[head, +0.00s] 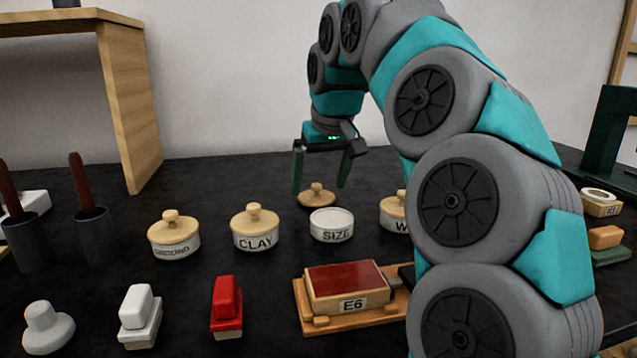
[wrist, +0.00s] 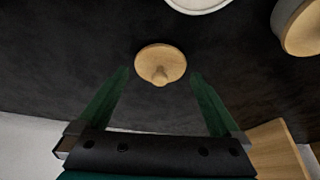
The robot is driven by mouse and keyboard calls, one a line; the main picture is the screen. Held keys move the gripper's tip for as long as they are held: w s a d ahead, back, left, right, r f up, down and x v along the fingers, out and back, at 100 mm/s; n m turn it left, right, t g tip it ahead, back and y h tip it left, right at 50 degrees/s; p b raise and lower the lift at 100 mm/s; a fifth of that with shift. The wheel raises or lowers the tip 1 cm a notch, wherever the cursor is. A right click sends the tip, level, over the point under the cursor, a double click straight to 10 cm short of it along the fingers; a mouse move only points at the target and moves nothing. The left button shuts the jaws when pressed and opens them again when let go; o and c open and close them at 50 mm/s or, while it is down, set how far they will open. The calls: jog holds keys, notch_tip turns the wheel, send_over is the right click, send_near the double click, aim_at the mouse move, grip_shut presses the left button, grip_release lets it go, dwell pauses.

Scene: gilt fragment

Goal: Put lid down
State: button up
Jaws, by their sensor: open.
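A round wooden lid (head: 317,198) with a knob lies on the dark tabletop, knob up, just behind the white SIZE jar (head: 331,232). The SIZE jar has no lid on it. My gripper (head: 319,187) is open and empty, pointing down over the lid, with a finger to either side of it in the picture. In the wrist view the lid (wrist: 160,62) shows between and just beyond the fingertips (wrist: 160,74), with no finger seen touching it. The SIZE jar's rim (wrist: 200,8) is cut off at the top of that view.
Lidded jars GROUND (head: 174,240) and CLAY (head: 255,232) stand left of SIZE; another lidded jar (head: 394,212) is right, partly hidden by my arm. A wooden E6 block (head: 349,290) and red (head: 227,308) and white (head: 140,317) blocks are in front. A wooden stand (head: 131,100) rises back left.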

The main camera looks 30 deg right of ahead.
aim_at(318, 186)
jog(key=p+v, duration=0.1)
jog(key=v, duration=0.2)
jog(key=shift+r, duration=0.3)
jog(key=shift+v, duration=1.1)
jog(key=shift+s, duration=0.15)
